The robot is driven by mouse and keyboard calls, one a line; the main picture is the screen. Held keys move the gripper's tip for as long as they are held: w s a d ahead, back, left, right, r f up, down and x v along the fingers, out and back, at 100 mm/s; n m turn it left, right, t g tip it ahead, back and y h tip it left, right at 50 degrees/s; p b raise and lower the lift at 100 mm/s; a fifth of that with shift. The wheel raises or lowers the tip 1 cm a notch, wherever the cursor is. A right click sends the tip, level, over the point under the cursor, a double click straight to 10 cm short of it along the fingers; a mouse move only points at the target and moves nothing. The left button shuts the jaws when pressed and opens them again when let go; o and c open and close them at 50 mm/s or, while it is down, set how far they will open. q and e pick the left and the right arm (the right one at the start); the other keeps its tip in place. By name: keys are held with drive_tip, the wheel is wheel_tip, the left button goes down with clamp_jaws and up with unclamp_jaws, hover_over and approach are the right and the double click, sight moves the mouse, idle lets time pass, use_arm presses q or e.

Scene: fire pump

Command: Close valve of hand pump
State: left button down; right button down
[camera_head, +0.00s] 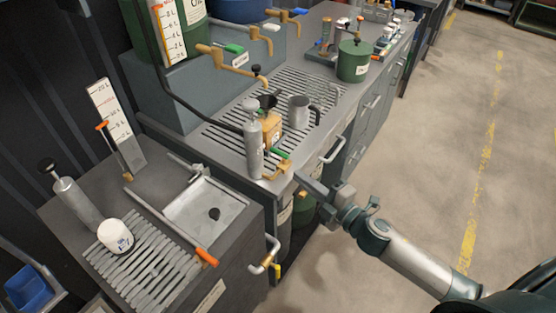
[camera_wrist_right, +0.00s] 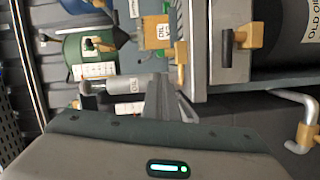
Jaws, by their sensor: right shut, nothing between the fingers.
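A grey cylindrical hand pump (camera_head: 254,155) stands upright at the counter's front edge, beside a tan block (camera_head: 271,127). A small valve with a green handle (camera_head: 280,154) shows at its right, above a brass spout. My left gripper is out of view.
A metal mug (camera_head: 299,108) stands on the slatted counter behind the pump. A green OIL can (camera_head: 354,62) is farther back. The floor at right is clear.

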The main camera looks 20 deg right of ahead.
drive_tip(key=shift+a+n, duration=0.1)
drive_tip(key=shift+n, duration=0.2)
drive_tip(key=shift+w, duration=0.1)
drive_tip(key=p+x, duration=0.3)
drive_tip(key=x, duration=0.5)
drive_tip(key=shift+w+a, duration=0.25)
drive_tip(key=shift+w, duration=0.05)
drive_tip(key=shift+w+a, duration=0.2)
drive_tip(key=shift+w, duration=0.25)
